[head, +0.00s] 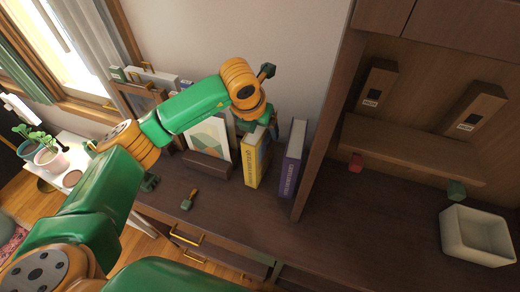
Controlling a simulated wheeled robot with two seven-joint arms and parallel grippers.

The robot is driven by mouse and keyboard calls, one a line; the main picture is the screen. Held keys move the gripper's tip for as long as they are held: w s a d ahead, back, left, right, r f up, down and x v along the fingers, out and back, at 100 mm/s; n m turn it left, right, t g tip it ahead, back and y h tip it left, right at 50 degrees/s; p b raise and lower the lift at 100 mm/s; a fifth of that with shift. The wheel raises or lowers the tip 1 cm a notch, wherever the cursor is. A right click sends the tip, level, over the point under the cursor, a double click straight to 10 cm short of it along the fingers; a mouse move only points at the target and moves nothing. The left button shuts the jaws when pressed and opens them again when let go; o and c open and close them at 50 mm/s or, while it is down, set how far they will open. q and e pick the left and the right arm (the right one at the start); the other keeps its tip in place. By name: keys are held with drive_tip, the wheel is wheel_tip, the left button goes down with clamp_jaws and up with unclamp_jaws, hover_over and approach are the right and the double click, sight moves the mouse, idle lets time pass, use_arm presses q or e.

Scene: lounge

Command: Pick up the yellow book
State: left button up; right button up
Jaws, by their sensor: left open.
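The yellow book (251,160) stands upright on the dark wooden cabinet top, its spine facing me. A purple book (291,160) stands upright just right of it, with a narrow gap between them. My left gripper (257,116) is open at the top of the yellow book. My orange wrist and the gripper hide part of the book's upper end, and I cannot tell whether the fingers touch it. My right gripper is out of view.
A picture (209,141) in a dark stand is left of the yellow book. A small orange-and-green item (189,200) lies in front. A wooden shelf panel (322,115) rises right of the purple book. A white bin (476,237) stands far right. The cabinet top in front is mostly clear.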

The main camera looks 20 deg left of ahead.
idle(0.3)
use_arm(q)
clamp_jaws()
idle(1.3)
